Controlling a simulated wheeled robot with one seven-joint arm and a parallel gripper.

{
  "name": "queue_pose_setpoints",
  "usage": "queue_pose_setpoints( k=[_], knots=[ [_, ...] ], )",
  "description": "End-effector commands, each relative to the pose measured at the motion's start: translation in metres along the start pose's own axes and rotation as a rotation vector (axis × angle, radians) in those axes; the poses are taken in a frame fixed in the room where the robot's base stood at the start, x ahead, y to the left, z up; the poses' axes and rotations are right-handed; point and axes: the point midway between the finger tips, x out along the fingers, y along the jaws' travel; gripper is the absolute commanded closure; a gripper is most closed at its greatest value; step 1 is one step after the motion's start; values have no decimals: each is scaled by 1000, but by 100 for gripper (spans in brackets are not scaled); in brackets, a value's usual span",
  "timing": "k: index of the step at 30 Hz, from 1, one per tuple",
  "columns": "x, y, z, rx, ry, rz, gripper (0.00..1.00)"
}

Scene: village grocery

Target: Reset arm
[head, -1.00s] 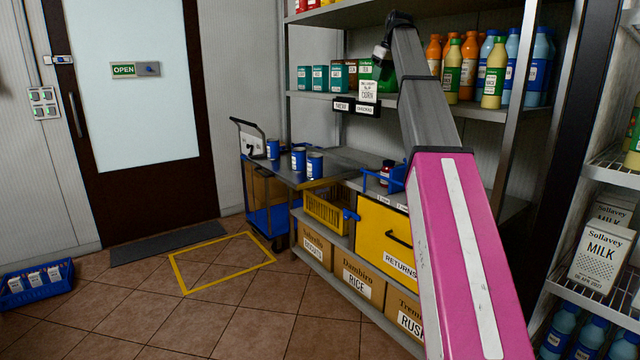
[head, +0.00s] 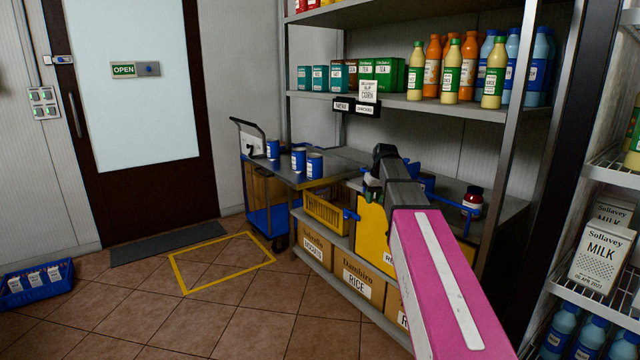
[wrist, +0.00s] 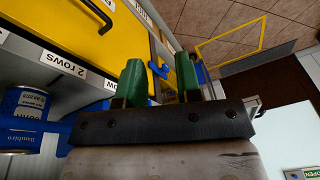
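My gripper (wrist: 160,82) shows in the wrist view with its two green fingers spread well apart and nothing between them. In the head view my arm reaches forward from the lower right, and its far end is in front of the shelf unit's counter, near the yellow returns bin (head: 372,228). The fingers are mostly hidden there behind the arm. In the wrist view the yellow bin front with its black handle (wrist: 97,15) is at the upper left.
Blue cans (head: 299,158) stand on the trolley and counter at centre. A dark red jar (head: 472,200) stands right of my arm. Bottles (head: 468,65) line the shelf above. A blue crate (head: 38,284) lies at left.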

Motion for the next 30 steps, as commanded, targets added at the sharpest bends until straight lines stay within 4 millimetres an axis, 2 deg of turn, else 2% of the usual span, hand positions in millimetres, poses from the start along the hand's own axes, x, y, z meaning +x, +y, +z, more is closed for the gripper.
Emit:
queue_pose_setpoints(
  k=[1,6,15,24,27,30],
  knots=[
    [22,-4,22,16,-14,3,68],
    [81,-12,72,68,-46,18,68],
    [166,-29,168,153,-102,50,68],
    [224,-48,267,226,-152,85,68],
    [235,-52,289,242,-162,94,68],
    [242,-55,303,251,-170,100,68]
  ],
)
